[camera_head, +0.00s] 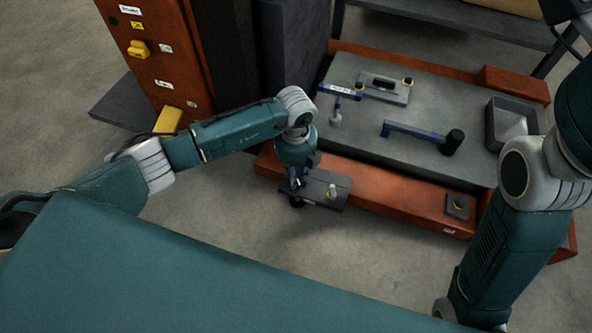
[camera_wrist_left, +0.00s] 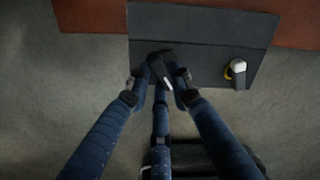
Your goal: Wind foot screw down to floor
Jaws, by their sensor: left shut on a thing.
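My left gripper (camera_head: 296,180) is at a dark grey plate (camera_head: 328,178) that juts from the front of the orange base frame. In the left wrist view its blue fingers (camera_wrist_left: 160,78) close from both sides on a small dark piece at the near edge of the same plate (camera_wrist_left: 205,35). This piece looks like the head of the foot screw (camera_wrist_left: 160,68). Most of the screw is hidden by the fingers and plate, and I cannot tell its gap to the floor. My right arm shows at the right of the head view, but its gripper is out of frame.
A small pale knob (camera_wrist_left: 238,69) stands on the plate right of the fingers. The grey bench top (camera_head: 400,155) carries a blue-handled tool (camera_head: 412,131) and a grey bin (camera_head: 513,123). An orange cabinet (camera_head: 160,55) stands at left. Bare concrete floor (camera_head: 300,240) lies in front.

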